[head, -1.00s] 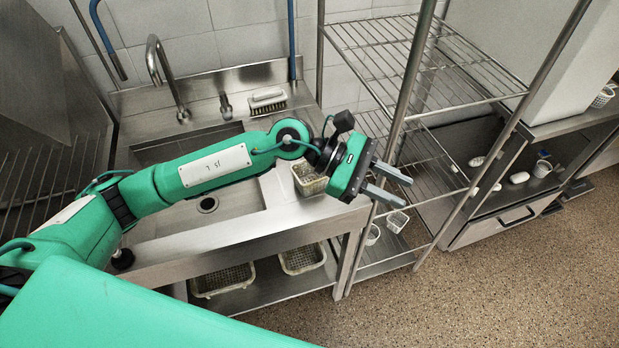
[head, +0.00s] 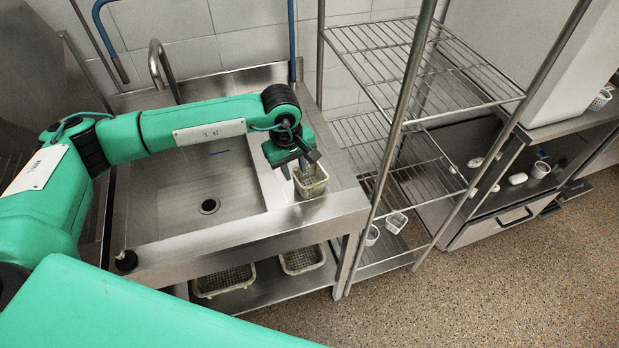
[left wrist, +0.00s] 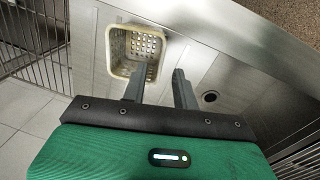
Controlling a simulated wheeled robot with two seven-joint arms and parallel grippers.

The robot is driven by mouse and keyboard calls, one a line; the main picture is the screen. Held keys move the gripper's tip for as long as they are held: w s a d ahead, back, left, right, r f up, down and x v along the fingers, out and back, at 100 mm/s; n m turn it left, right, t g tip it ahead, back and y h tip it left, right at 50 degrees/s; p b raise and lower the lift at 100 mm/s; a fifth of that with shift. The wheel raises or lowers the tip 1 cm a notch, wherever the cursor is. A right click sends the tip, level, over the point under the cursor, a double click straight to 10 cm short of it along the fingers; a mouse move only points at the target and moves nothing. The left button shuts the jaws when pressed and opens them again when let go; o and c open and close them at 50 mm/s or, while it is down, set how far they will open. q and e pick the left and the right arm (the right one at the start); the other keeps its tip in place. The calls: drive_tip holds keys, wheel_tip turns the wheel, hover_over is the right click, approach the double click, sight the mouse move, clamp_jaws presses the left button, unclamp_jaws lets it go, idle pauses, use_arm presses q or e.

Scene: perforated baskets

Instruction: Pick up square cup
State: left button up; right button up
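A square perforated cup (head: 312,188), off-white and open at the top, stands upright on the steel counter right of the sink. It also shows in the left wrist view (left wrist: 119,68), its holes visible in the walls. My left gripper (head: 307,170) points down at the cup from above. One finger overlaps the cup's near side in the picture; the other is beside the cup, over the counter. Whether a finger touches the cup is unclear. My right gripper is not in view.
The sink basin (head: 185,190) lies left of the cup. A wire rack (head: 405,75) with upright posts stands close on the right. Two baskets (head: 222,281) (head: 302,259) sit on the shelf below. Small containers (head: 396,222) stand on the rack's low shelf.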

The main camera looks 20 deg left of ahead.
sight(298, 189)
use_arm(q)
drive_tip(key=shift+f, duration=0.75)
drive_tip(key=f+p, duration=0.2)
drive_tip(key=f, duration=0.2)
drive_tip(key=shift+d+f+p, duration=0.3)
drive_tip(key=shift+f+p, duration=0.05)
drive_tip(key=shift+p, duration=0.05)
drive_tip(key=shift+w+f, duration=0.1)
drive_tip(key=shift+f, duration=0.25)
clamp_jaws()
